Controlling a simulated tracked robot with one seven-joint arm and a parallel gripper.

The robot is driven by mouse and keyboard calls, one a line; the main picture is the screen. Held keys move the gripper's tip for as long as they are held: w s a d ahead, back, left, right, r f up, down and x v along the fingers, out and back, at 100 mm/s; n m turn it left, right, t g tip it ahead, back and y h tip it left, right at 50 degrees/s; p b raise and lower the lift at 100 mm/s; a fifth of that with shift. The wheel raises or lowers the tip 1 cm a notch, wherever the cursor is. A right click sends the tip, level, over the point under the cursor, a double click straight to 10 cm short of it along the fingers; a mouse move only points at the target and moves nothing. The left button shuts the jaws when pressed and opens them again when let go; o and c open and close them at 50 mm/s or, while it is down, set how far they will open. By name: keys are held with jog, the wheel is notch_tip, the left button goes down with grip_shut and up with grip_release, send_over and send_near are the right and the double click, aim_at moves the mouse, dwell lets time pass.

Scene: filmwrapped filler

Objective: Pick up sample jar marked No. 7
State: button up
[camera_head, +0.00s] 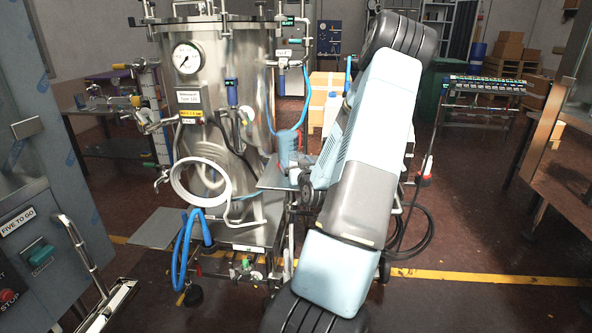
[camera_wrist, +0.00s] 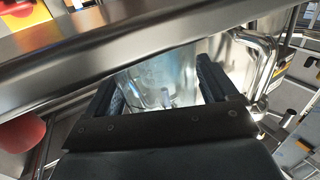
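I cannot make out a jar marked No. 7 in either view. In the head view a blue cylindrical object (camera_head: 288,149) stands by a small metal plate beside the steel vessel; no marking on it is readable. In the wrist view my gripper (camera_wrist: 160,76) has its two dark fingers wide apart. Between them shows a shiny, silvery surface, with no clear sign of contact. In the head view my pale blue arm covers the middle, and I cannot make out the gripper clearly there.
A large steel vessel (camera_head: 232,75) with a gauge, pipes and blue hoses stands left of my arm. A steel cabinet (camera_head: 40,225) with a rail is at left. A metal bench (camera_head: 562,185) is at right. Open floor (camera_head: 470,235) with a yellow line lies right of my arm.

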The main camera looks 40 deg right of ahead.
jog(key=shift+a, duration=0.1)
jog(key=c, duration=0.9)
